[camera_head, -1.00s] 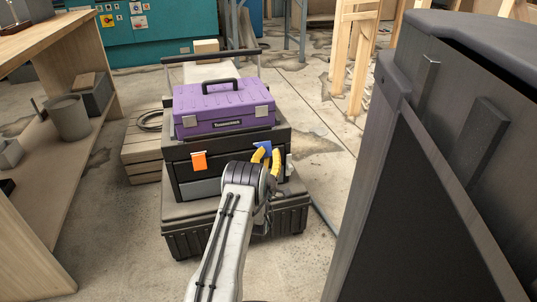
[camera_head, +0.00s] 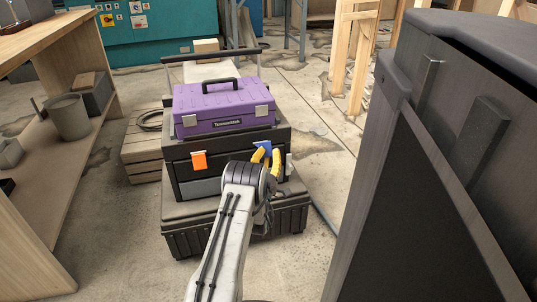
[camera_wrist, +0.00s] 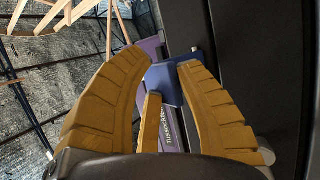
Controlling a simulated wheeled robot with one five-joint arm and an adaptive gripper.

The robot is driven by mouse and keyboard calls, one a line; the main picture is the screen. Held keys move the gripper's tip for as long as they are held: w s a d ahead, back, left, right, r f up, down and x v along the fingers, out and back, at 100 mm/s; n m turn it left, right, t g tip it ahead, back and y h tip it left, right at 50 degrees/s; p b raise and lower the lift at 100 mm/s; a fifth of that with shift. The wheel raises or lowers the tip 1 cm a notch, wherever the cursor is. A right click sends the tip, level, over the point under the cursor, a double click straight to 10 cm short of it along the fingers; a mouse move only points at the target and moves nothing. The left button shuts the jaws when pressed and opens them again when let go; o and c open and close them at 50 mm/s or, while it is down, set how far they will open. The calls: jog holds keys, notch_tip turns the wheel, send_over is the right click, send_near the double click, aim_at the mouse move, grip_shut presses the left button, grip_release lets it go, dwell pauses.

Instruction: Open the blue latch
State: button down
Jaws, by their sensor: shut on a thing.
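The blue latch (camera_head: 264,147) is on the right part of the front of the black toolbox (camera_head: 180,171). My gripper (camera_head: 265,150), with yellow fingers, is at the latch and partly covers it. In the wrist view the blue latch (camera_wrist: 168,82) lies between the fingertips of my gripper (camera_wrist: 162,68), which are shut on it. The latch's lower part is partly hidden by a finger. An orange latch (camera_head: 199,161) is on the left part of the same toolbox front.
A purple toolbox (camera_head: 222,105) with a dark handle sits on top of the black one. A large black case (camera_head: 185,240) is below. A tall dark cabinet (camera_head: 430,190) stands close on the right. A wooden shelf (camera_head: 95,150) is on the left.

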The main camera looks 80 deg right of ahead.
jog(key=shift+w+f, duration=0.45)
jog(key=shift+f, duration=0.25)
jog(key=c, duration=1.2)
grip_release()
jog(key=shift+r, duration=0.1)
jog(key=shift+d+r, duration=0.1)
jog(key=shift+r, duration=0.55)
jog(key=r, duration=0.6)
jog(key=s+r, duration=0.1)
jog(key=r, duration=0.2)
jog(key=shift+r, duration=0.15)
